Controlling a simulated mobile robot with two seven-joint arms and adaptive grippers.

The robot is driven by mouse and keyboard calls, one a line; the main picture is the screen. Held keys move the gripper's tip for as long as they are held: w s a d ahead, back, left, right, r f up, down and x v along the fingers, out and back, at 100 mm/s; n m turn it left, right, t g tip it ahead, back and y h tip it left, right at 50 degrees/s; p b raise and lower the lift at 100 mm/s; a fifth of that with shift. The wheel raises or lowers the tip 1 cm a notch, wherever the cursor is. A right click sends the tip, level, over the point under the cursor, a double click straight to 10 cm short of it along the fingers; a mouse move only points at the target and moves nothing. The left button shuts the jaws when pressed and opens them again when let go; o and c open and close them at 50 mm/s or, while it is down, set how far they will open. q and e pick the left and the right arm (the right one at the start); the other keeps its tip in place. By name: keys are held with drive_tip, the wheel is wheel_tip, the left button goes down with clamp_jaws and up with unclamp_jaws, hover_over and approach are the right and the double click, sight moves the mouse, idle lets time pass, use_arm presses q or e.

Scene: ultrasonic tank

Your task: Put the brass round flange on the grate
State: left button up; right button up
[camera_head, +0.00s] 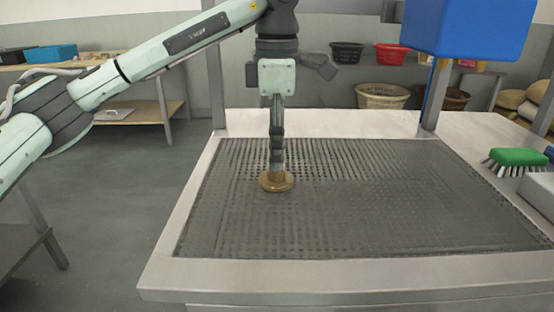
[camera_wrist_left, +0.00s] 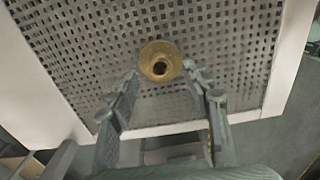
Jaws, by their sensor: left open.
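The brass round flange (camera_head: 277,182) rests on the dark perforated grate (camera_head: 370,200), toward its left side. In the left wrist view the flange (camera_wrist_left: 160,62) shows as a round brass ring with a dark centre hole, lying on the grate (camera_wrist_left: 90,50). My left gripper (camera_head: 277,165) points straight down, right above the flange. In the wrist view the fingers of my left gripper (camera_wrist_left: 158,82) are spread apart, with the flange just beyond and between their tips. I cannot tell whether a fingertip touches it. My right gripper is not in view.
A metal rim (camera_head: 190,215) surrounds the grate. A green brush (camera_head: 518,158) lies on the right edge. A blue box (camera_head: 468,28) hangs at the upper right. Baskets (camera_head: 382,95) and bowls stand on shelves behind. Most of the grate is clear.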

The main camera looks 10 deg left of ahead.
use_arm(q)
wheel_tip(320, 180, up, 4)
drive_tip(key=shift+r, duration=0.25)
wheel_tip(320, 180, up, 5)
drive_tip(key=shift+f+p, duration=0.15)
drive_tip(key=shift+p, duration=0.35)
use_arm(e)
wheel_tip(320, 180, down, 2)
